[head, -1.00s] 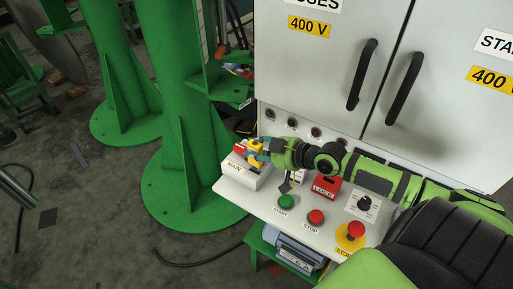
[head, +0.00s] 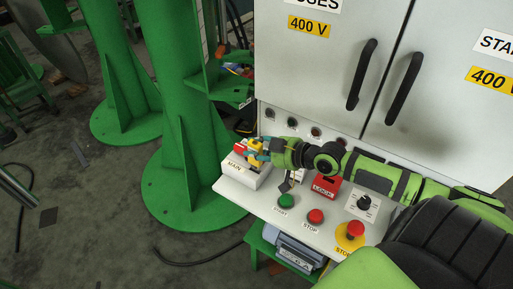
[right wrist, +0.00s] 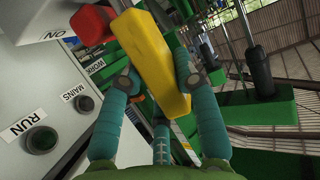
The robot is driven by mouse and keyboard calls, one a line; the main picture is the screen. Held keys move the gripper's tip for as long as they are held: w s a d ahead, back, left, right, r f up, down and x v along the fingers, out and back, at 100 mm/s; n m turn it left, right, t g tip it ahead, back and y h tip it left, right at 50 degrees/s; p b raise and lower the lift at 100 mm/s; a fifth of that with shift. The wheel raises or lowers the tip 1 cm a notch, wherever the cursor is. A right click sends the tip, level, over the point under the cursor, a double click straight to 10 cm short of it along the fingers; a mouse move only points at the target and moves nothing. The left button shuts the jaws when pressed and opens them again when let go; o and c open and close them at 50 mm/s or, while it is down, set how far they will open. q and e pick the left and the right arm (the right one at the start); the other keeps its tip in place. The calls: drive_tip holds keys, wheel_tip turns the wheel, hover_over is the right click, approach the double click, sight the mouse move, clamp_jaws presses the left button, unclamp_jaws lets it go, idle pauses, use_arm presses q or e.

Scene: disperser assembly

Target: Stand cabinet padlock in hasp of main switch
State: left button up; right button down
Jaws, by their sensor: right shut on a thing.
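My right gripper (head: 258,153) comes in from the right over the panel and has its teal fingers shut on a yellow padlock (head: 255,145). The main switch (head: 240,174) is a white box marked MAIN at the panel's left end. Its red handle (head: 241,148) lies just left of the padlock; the red part also shows in the right wrist view (right wrist: 92,25). Whether the shackle is in the hasp cannot be told. My left gripper is out of view.
A red LOCK box (head: 326,187), green START button (head: 286,201), red STOP button (head: 315,217) and yellow-based emergency stop (head: 351,235) sit on the panel. The grey cabinet (head: 335,60) stands behind. Green columns (head: 185,110) rise at left.

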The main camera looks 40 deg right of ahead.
drive_tip(key=shift+f+b, duration=0.9)
drive_tip(key=shift+f, duration=0.2)
drive_tip(key=c, duration=0.8)
unclamp_jaws()
drive_tip(key=shift+s, duration=0.1)
drive_tip(key=shift+c, duration=0.2)
drive_tip(key=shift+f, duration=0.1)
drive_tip(key=v, duration=0.7)
drive_tip(key=shift+s, duration=0.15)
drive_tip(key=shift+d, duration=0.1)
